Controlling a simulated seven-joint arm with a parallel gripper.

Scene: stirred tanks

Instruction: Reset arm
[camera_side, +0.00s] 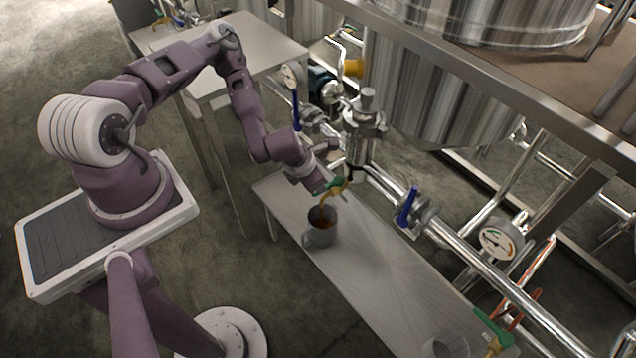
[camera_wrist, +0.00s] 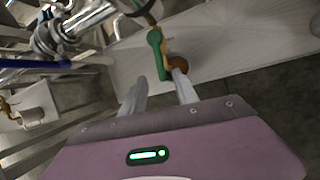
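My gripper (camera_side: 322,176) is beside the small tap with a green handle (camera_side: 336,185) under the steel pipework. In the wrist view my gripper (camera_wrist: 160,82) has its two fingers apart with nothing held between them. The green handle (camera_wrist: 157,52) lies just beyond the fingertips, close to the right one; I cannot tell whether they touch. A grey mug (camera_side: 318,236) stands upright on the bench below the tap's brass spout, with brown liquid inside. The liquid (camera_wrist: 178,63) shows partly in the wrist view, behind the right fingertip.
The narrow metal bench (camera_side: 385,270) runs below the pipes. A second cup (camera_side: 445,347) and another green-handled tap (camera_side: 493,328) are at its near end. Blue valve levers (camera_side: 406,207), gauges (camera_side: 497,240) and pipes crowd the right. A metal table (camera_side: 262,50) stands behind.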

